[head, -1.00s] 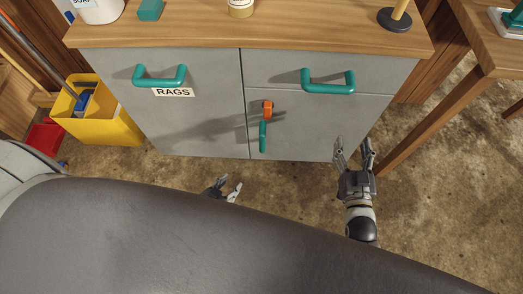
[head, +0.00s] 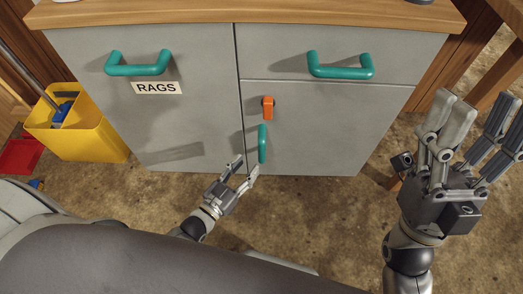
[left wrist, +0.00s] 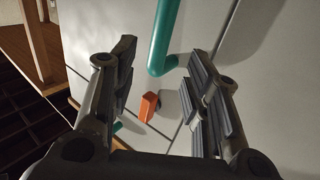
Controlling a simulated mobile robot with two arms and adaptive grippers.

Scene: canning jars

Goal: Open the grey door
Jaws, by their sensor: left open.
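The grey cabinet's lower right door (head: 320,135) is shut. It has an upright teal handle (head: 262,144) near its left edge and an orange latch piece (head: 268,107) above that. My left gripper (head: 245,168) is open, just left of and below the handle's lower end in the head view. In the left wrist view the teal handle (left wrist: 165,35) shows between the two spread fingers, and the orange latch (left wrist: 149,107) shows past it. I cannot tell that either finger touches the handle. My right gripper (head: 475,112) is open and empty at the right, beside the cabinet.
A grey door labelled RAGS (head: 190,120) with a teal handle (head: 138,68) is on the left. A drawer (head: 280,62) with a teal handle (head: 340,72) sits above the lower right door. A yellow bucket (head: 85,135) stands at the left. Bare floor (head: 300,215) lies in front.

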